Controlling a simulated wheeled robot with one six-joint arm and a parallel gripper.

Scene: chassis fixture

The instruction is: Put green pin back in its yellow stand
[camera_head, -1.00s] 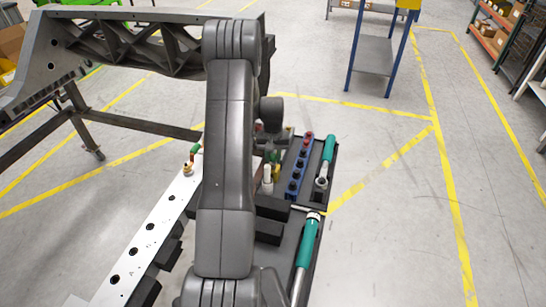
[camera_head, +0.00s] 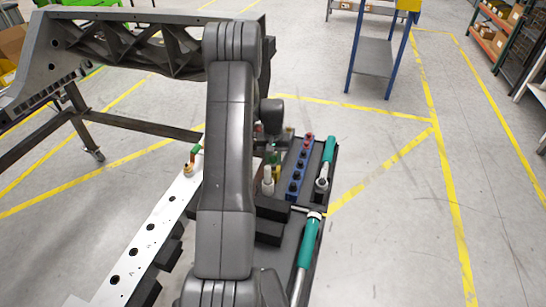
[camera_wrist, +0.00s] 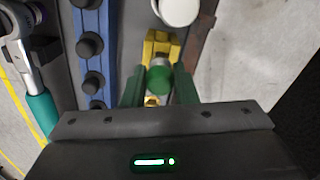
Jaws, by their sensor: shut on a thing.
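The green pin (camera_wrist: 159,80) is between my gripper's two green fingers (camera_wrist: 160,90) in the wrist view, and my gripper is shut on it. The yellow stand (camera_wrist: 161,48) is directly beyond the pin and appears partly behind it. A small yellow part also shows just below the pin. I cannot tell whether the pin's lower end is inside the stand. In the head view, my arm hides much of this area; the yellow stand (camera_head: 277,171) shows beside a white bottle-like item.
A blue rack (camera_head: 296,176) with dark knobs stands right of the stand in the head view. A green-handled ratchet (camera_head: 328,150) and a longer green-handled tool (camera_head: 309,240) lie on the dark tray. A white holed beam (camera_head: 160,222), with another green-topped pin (camera_head: 193,157), is at left.

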